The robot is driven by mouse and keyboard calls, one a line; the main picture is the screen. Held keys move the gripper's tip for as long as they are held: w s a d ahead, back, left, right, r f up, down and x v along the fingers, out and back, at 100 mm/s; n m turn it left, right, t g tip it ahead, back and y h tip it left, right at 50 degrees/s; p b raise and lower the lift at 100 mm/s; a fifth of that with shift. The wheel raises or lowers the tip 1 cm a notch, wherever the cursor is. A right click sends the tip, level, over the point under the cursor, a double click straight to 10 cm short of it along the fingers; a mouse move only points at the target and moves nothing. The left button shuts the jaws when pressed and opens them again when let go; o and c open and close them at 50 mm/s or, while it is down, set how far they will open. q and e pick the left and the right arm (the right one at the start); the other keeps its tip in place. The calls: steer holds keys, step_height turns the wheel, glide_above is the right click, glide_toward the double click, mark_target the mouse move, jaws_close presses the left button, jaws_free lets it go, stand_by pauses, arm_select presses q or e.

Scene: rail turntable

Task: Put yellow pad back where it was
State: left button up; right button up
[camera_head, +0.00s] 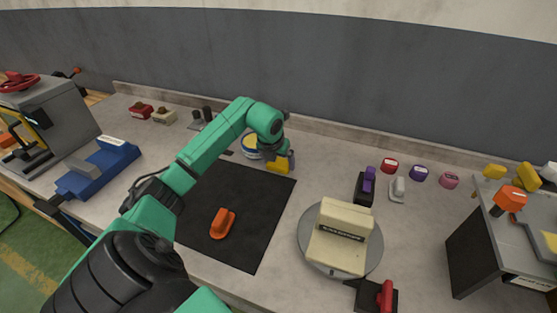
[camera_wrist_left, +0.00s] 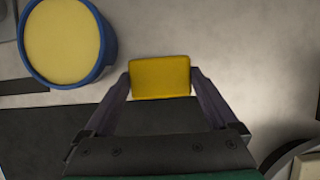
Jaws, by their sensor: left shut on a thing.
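The yellow pad (camera_wrist_left: 160,78) is a small block held between the two fingers of my left gripper (camera_wrist_left: 161,88) in the left wrist view. In the head view my left gripper (camera_head: 277,157) is at the back edge of the black mat, and the yellow pad (camera_head: 283,164) shows just below it. I cannot tell whether the pad touches the mat or table. A round blue-rimmed container with a yellow top (camera_head: 251,146) stands just left of the gripper; it also shows at the upper left in the left wrist view (camera_wrist_left: 104,45). My right gripper is not in view.
An orange tool (camera_head: 222,223) lies on the black mat (camera_head: 250,215). A turntable (camera_head: 310,255) bearing a cream block (camera_head: 341,238) is to the right. A blue vise (camera_head: 98,170) stands left. Several small coloured items line the back right. Table between mat and turntable is clear.

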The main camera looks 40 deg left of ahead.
arm_select(q)
steer(key=shift+f, duration=0.2)
steer(key=o, duration=1)
steer(key=shift+r, duration=0.1)
steer(key=shift+c, duration=0.2)
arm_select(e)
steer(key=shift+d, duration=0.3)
arm_select(q)
steer(key=shift+r, duration=0.3)
steer(key=b+v, duration=0.1)
steer(key=v, duration=1)
steer(key=shift+s+r+b, duration=0.25)
steer(key=shift+r+b, duration=0.05)
steer(key=shift+b, duration=0.05)
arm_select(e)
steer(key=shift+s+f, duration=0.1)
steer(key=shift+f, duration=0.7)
arm_select(q)
steer(key=shift+d, duration=0.1)
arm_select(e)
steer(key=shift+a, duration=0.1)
